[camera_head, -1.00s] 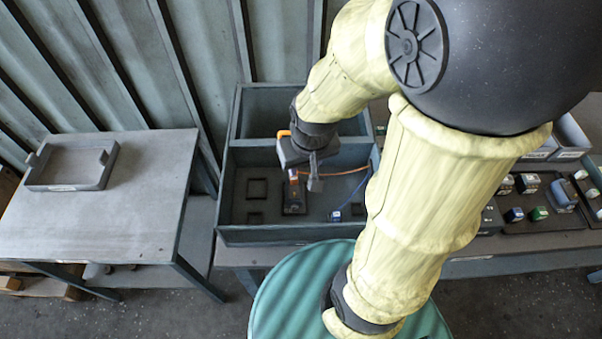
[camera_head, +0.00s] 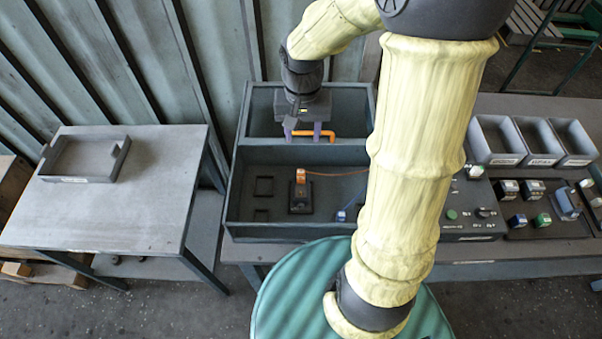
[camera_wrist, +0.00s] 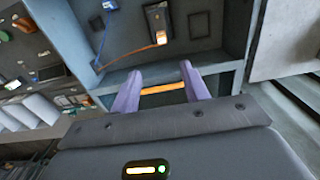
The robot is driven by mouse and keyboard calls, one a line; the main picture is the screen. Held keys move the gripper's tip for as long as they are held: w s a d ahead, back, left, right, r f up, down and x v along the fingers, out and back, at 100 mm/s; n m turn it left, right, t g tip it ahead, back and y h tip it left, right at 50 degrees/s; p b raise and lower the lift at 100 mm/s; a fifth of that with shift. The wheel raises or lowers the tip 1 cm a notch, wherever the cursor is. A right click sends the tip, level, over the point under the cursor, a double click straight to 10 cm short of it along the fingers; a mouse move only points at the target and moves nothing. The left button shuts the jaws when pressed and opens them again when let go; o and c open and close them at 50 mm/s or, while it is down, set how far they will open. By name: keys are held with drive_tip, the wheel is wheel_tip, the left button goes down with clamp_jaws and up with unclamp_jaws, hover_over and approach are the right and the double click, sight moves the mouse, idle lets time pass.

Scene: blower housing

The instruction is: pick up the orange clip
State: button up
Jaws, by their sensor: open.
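Two orange things show, and I cannot tell for sure which is the clip. One is an orange bar with a bent right end (camera_head: 328,134), at the divider of the grey box; it also shows in the wrist view (camera_wrist: 163,88). The other is a small orange piece (camera_head: 300,175) on a dark block in the box's front compartment, with an orange wire; the wrist view shows it too (camera_wrist: 160,37). My gripper (camera_head: 303,134) is open at the bar, its purple fingers apart. In the wrist view the bar spans the gap between them; contact is unclear.
The grey two-compartment box (camera_head: 232,195) has raised walls around my gripper. A blue connector (camera_head: 341,215) with a blue wire lies in its front compartment. A control panel (camera_head: 465,230) and grey bins (camera_head: 497,160) stand right. A side table (camera_head: 120,215) with a tray (camera_head: 60,178) is left.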

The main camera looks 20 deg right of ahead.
sight(301, 172)
wheel_tip(301, 172, down, 12)
drive_tip(key=shift+f, duration=0.15)
idle(0.6)
drive_tip(key=shift+w+a+f+p, duration=0.1)
drive_tip(key=shift+f+p, duration=0.2)
drive_tip(key=shift+f, duration=1)
drive_tip(key=shift+w+a+f+p, duration=0.1)
drive_tip(key=shift+f+p, duration=0.15)
drive_tip(key=shift+f, duration=1.05)
drive_tip(key=c, duration=0.8)
